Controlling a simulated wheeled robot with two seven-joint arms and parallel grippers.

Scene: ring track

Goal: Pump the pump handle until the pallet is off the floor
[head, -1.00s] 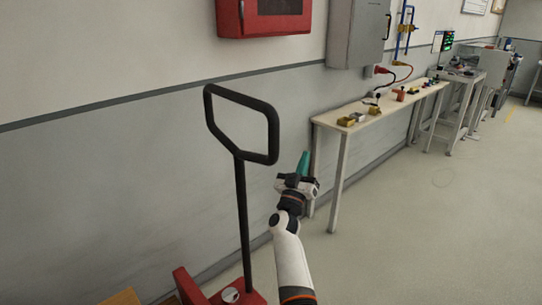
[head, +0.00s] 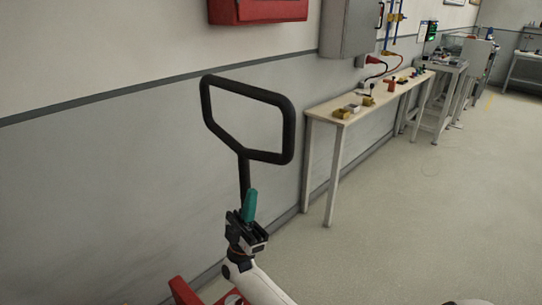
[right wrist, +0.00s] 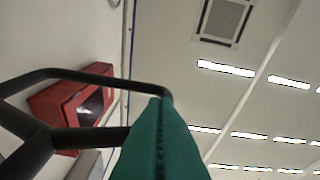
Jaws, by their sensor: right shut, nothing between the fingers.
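The black pump handle (head: 289,132) is a loop on a dark shaft, standing upright in the middle of the head view. Its red base (head: 184,291) shows only in part at the bottom. My right gripper (head: 250,204), with teal fingers, is shut and empty. It points up below the loop and covers part of the shaft in the head view; I cannot tell if it touches. In the right wrist view, the shut teal fingers (right wrist: 160,140) overlap the right end of the handle loop (right wrist: 70,74). The pallet cannot be made out. My left gripper is not in view.
A long narrow table (head: 322,115) with small items stands along the wall to the right. A red wall box (head: 258,10) and a grey cabinet (head: 348,30) hang above. The floor (head: 400,220) at the right is clear.

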